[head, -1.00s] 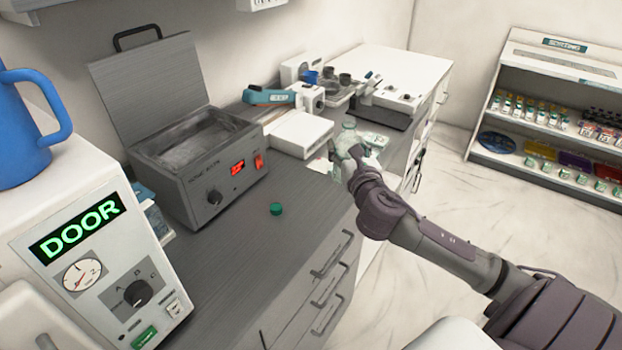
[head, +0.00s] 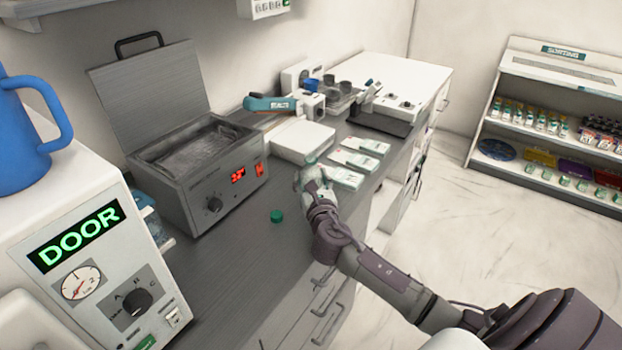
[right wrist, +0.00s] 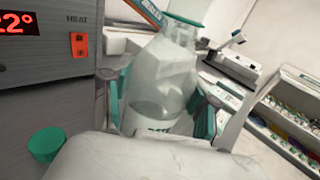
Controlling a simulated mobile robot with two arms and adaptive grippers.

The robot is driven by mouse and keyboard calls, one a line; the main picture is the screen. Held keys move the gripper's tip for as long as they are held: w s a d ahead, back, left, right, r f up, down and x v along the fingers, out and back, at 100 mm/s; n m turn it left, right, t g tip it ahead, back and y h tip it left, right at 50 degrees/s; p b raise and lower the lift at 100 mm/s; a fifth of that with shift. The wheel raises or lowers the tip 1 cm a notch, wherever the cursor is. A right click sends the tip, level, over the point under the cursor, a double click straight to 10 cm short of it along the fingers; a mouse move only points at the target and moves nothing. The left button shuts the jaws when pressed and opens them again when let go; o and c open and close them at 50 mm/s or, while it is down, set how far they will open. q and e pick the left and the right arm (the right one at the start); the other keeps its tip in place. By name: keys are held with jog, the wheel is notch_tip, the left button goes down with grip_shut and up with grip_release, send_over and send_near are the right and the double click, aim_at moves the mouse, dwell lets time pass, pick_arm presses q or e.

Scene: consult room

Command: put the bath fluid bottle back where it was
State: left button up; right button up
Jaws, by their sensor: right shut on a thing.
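My right gripper (head: 312,182) is shut on the bath fluid bottle, over the counter to the right of the bath. In the right wrist view the bottle (right wrist: 163,88) is clear, with some fluid low inside and a pale label near its base; it stands between the green-edged fingers. My left gripper is out of view.
The heated bath (head: 200,165) stands open with its lid up and a red display. White packets (head: 352,160) lie behind my gripper. A white device (head: 299,139) and a grey-black unit (head: 388,112) stand further back. A DOOR-panel machine (head: 100,260) fills the left. Counter (head: 235,250) is bare in front.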

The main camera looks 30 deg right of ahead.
jog(key=o, duration=1.3)
jog(key=shift+r, duration=0.1)
jog(key=shift+s+a, duration=0.15)
jog(key=shift+s, duration=0.25)
jog(key=b+v, duration=0.1)
jog(key=v, duration=1)
jog(key=shift+s, duration=0.15)
